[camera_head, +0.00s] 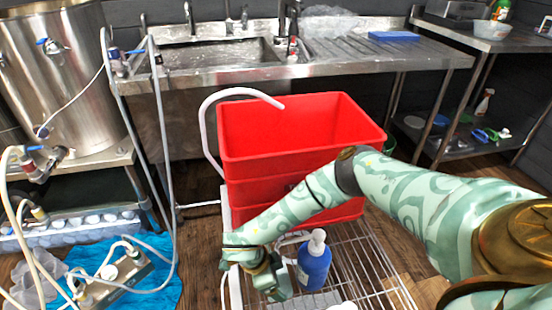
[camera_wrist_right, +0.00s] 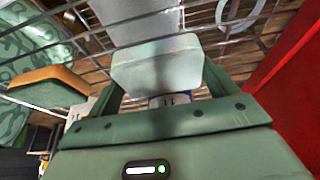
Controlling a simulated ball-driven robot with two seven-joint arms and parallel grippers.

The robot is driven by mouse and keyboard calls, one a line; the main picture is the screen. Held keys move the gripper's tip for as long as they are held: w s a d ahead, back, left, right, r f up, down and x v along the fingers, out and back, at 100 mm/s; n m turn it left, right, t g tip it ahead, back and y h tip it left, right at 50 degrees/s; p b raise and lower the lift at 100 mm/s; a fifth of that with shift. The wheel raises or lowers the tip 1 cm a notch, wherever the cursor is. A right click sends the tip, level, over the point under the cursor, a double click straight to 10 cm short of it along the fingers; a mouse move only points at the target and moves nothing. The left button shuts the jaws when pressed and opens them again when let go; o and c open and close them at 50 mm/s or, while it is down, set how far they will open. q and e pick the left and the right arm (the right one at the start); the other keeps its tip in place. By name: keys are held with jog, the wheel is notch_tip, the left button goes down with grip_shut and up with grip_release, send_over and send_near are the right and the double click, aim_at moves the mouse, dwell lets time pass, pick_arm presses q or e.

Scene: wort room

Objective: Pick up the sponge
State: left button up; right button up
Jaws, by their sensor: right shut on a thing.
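My right gripper (camera_head: 272,278) is low over the wire rack, left of the blue pump bottle. In the right wrist view, its green fingers (camera_wrist_right: 160,88) are shut on a pale grey-green, sponge-like block (camera_wrist_right: 158,66) with rounded edges. An orange-and-green block (camera_wrist_right: 48,84), also like a sponge, shows left of the fingers, apart from the held block. In the head view the held block is hidden by the gripper. My left gripper is not in view.
A stack of red crates (camera_head: 290,150) stands behind my right forearm. The blue pump bottle (camera_head: 314,262) stands on the wire rack (camera_head: 372,268), close to my right gripper. A steel sink (camera_head: 220,54) is at the back. A blue pad (camera_head: 394,36) lies on its drainboard.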

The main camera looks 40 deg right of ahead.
aim_at(281, 277)
notch_tip(281, 277, up, 4)
jog(key=shift+w+f+p, duration=0.15)
jog(key=shift+f+p, duration=0.1)
jog(key=shift+p, duration=0.9)
jog(key=w+a+b, duration=0.1)
jog(key=w+a, duration=0.3)
jog(key=a, duration=0.3)
jog(key=w+a+b, duration=0.1)
jog(key=w+a, duration=0.4)
jog(key=a, duration=0.3)
jog(key=shift+a+f, duration=0.2)
jog(key=shift+f, duration=0.25)
jog(key=o, duration=0.4)
jog(key=shift+w, duration=0.1)
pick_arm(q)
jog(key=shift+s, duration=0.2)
pick_arm(e)
jog(key=c, duration=0.3)
